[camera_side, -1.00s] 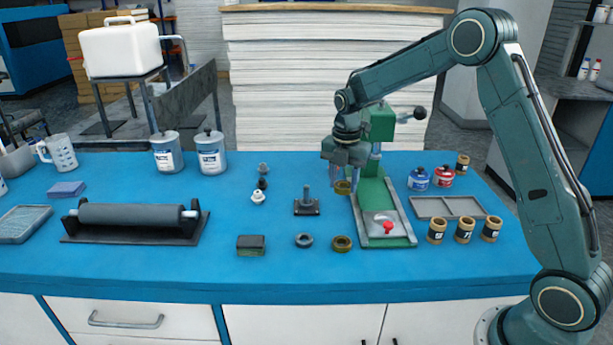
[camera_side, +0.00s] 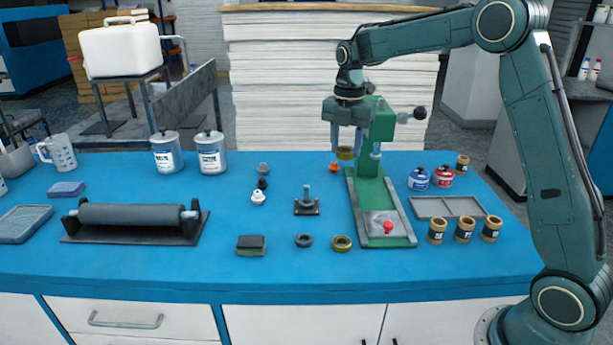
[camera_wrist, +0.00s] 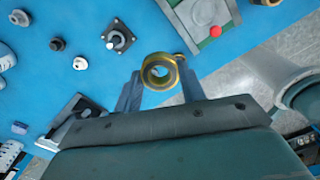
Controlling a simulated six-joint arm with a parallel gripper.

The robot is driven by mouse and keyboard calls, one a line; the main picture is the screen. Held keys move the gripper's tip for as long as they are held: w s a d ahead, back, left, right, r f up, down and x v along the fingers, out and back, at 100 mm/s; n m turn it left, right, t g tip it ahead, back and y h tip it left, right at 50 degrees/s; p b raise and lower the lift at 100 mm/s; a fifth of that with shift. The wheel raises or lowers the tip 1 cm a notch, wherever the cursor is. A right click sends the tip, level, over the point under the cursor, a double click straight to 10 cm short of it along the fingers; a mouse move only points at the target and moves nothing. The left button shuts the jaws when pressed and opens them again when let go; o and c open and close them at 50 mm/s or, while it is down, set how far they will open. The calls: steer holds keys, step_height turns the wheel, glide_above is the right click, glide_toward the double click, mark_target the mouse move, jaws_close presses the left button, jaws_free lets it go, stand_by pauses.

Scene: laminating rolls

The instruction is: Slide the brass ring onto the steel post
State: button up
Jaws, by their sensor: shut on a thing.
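A brass ring (camera_side: 345,153) is held between the fingertips of my gripper (camera_side: 346,149), well above the blue table. In the wrist view the ring (camera_wrist: 160,72) sits between the two fingers, its hole open and empty. The steel post (camera_side: 307,193) stands upright on a dark square base, to the left of and below the held ring. It also shows in the wrist view (camera_wrist: 118,38), left of and beyond the ring. Nothing is around the post. A second brass-coloured ring (camera_side: 341,243) lies on the table nearer the front, beside a dark grey ring (camera_side: 304,240).
A green press (camera_side: 380,130) stands just right of my gripper, its base running forward. A roller on a stand (camera_side: 130,213), a dark block (camera_side: 251,245) and several small knobs lie to the left. Jars and a grey tray (camera_side: 448,207) are at the right. The table around the post is mostly clear.

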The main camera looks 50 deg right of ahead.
stand_by(0.3)
glide_above(306, 186)
step_height(306, 186, down, 6)
steer(key=shift+d, duration=0.1)
stand_by(0.3)
steer(key=shift+f, duration=0.25)
steer(key=shift+f, duration=2.55)
steer(key=shift+f, duration=2)
stand_by(0.5)
steer(key=o, duration=1.1)
steer(key=shift+o, duration=0.6)
steer(key=o, duration=0.4)
